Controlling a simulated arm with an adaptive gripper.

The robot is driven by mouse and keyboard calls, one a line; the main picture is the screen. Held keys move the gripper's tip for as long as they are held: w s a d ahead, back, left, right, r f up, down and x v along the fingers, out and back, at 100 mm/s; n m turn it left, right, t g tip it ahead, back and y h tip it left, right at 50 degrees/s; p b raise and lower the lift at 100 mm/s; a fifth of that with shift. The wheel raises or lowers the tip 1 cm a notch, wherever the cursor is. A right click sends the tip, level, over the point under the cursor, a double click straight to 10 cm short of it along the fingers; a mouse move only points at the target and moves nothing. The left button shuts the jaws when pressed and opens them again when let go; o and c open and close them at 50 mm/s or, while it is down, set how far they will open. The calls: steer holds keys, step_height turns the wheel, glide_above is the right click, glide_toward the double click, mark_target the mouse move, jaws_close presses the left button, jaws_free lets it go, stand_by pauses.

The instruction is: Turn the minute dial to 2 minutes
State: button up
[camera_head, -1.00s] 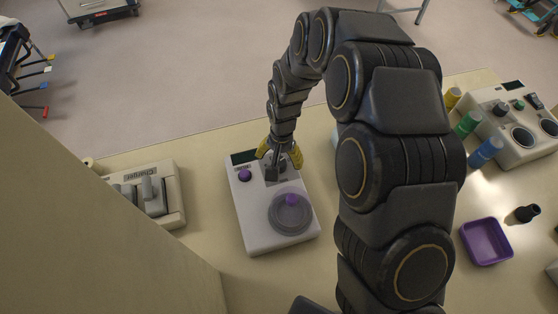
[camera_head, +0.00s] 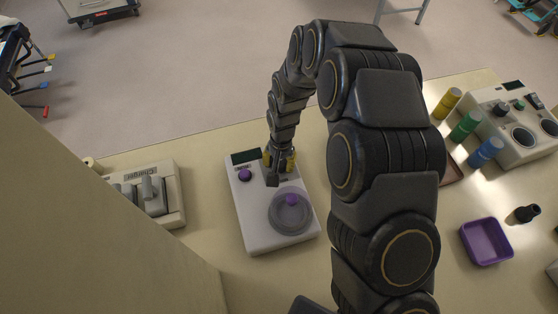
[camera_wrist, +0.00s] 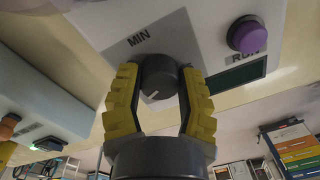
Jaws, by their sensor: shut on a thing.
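The minute dial (camera_wrist: 158,80) is a dark round knob with a short white pointer line, beside the "MIN" label in the wrist view. My gripper (camera_wrist: 159,74) has yellow ribbed fingers, one on each side of the dial, and is shut on it. In the head view my gripper (camera_head: 279,161) is at the upper right of the white device (camera_head: 250,215); it hides the dial there. The purple run button (camera_wrist: 246,35) and dark display (camera_wrist: 237,73) are on the same panel. The display's digits cannot be read.
A round grey lid with a purple knob (camera_head: 290,213) is on the device's lower part. A charger (camera_head: 170,180) stands at the left. Yellow, green and blue cylinders (camera_head: 467,125), a purple tray (camera_head: 486,241) and another control unit (camera_head: 515,140) are at the right.

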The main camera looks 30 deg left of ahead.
steer(key=n, duration=0.4)
steer(key=shift+d+f+n, duration=0.1)
steer(key=shift+n, duration=2.2)
steer(key=o, duration=1.1)
steer(key=shift+o, duration=0.2)
